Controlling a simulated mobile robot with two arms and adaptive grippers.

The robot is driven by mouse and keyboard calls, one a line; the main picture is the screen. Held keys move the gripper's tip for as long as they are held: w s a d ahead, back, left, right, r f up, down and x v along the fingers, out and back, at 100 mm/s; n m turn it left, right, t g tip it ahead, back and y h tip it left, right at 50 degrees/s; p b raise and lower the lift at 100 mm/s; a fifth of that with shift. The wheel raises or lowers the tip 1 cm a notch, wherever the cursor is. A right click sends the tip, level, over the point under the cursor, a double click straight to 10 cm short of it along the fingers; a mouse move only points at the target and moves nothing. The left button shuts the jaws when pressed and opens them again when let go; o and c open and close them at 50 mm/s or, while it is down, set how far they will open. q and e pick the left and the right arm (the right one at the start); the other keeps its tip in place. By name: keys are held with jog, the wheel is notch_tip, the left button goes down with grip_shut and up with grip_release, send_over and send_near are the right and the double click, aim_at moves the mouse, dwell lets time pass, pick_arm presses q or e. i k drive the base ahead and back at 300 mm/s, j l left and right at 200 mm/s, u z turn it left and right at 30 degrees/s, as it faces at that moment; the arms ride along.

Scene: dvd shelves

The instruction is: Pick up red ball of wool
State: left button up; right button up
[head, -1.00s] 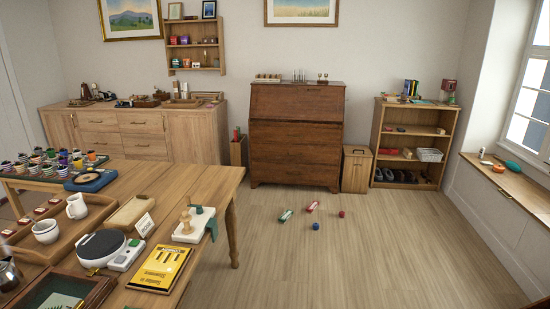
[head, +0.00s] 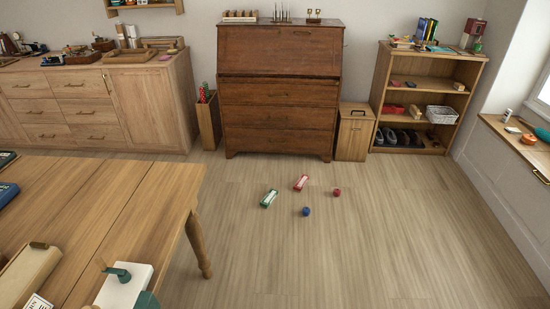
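A small round red thing (head: 337,192), which looks like the red ball of wool, lies on the wooden floor in front of the dark wooden bureau. A similar blue ball (head: 306,211) lies nearer and to its left. A red-and-white box-like item (head: 300,183) and a green-and-white one (head: 269,198) lie on the floor to the left. The red ball is small, so its texture is hard to make out. Neither of my grippers is in the head view.
A wooden table (head: 120,200) with items on it fills the lower left. The bureau (head: 279,90), a lidded wooden bin (head: 354,132) and a low shelf (head: 424,63) stand along the back wall. A window bench (head: 510,150) is at right. The floor around the balls is mostly clear.

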aim_at(337, 192)
jog(key=i+j+z, duration=0.1)
jog(key=i, duration=0.9)
